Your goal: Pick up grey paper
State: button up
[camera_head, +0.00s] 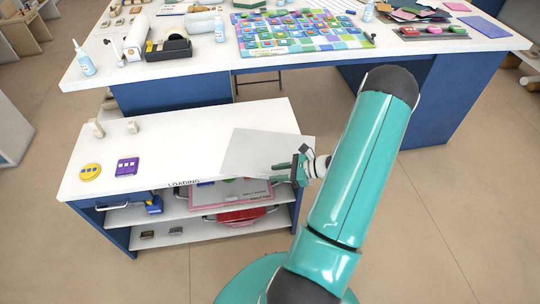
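The grey paper (250,152) is a pale grey flat sheet at the right end of the low white-topped bench in the head view. My gripper (278,171) has green fingers and is at the paper's lower right corner, by the bench's right front edge. The fingers overlap the paper in the picture. I cannot tell whether they are closed on it or only beside it. The paper's right edge is partly hidden by my gripper.
The low bench (170,155) also bears a yellow round piece (90,172), a purple piece (127,167) and small beige blocks. Its shelves hold trays and a red item (240,216). Behind stands a larger white table (190,68) with a colourful mat and bottles.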

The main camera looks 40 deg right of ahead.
jog(key=x, duration=0.5)
jog(key=shift+w+f, duration=0.1)
jog(key=shift+f, duration=0.1)
jog(key=shift+c, duration=0.4)
grip_shut()
